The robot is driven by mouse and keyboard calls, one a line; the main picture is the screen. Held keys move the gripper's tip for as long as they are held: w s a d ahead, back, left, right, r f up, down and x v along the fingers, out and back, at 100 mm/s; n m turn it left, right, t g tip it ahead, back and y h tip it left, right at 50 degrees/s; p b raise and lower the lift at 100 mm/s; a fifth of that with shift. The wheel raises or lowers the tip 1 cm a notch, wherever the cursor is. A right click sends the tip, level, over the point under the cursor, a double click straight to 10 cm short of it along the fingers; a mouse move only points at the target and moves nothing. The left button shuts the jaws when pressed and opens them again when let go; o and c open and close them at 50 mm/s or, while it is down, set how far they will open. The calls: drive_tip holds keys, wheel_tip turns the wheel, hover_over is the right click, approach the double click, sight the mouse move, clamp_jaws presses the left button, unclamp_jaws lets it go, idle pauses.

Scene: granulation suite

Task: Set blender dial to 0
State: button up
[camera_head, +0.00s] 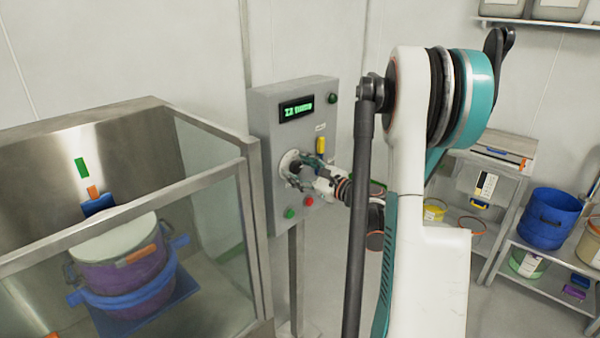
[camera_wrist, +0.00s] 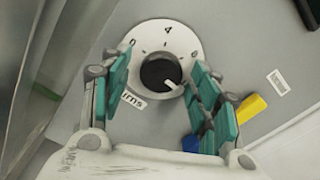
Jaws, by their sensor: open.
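The blender dial shows in the wrist view as a black knob (camera_wrist: 157,72) on a white round plate (camera_wrist: 165,33) with dark marks. A white pointer line on the knob points to the lower right. In the head view the dial plate (camera_head: 287,163) is on the front of a grey control box (camera_head: 262,120), partly hidden by my gripper. My gripper (camera_head: 304,172) is open in front of it. In the wrist view its two teal-padded fingers (camera_wrist: 160,78) stand on either side of the knob, with visible gaps; I cannot tell its exact depth relative to the knob.
The box has a green-lit display (camera_head: 296,109), whose text is hard to read, a yellow switch (camera_head: 320,145), a green button (camera_head: 290,213) and a red button (camera_head: 309,201). A glass-walled enclosure (camera_head: 205,190) holding a purple drum (camera_head: 125,270) stands left. Shelves (camera_head: 505,255) stand right.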

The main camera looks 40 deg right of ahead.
drive_tip(key=shift+w, duration=0.1)
drive_tip(key=c, duration=1.1)
drive_tip(key=shift+o, duration=0.2)
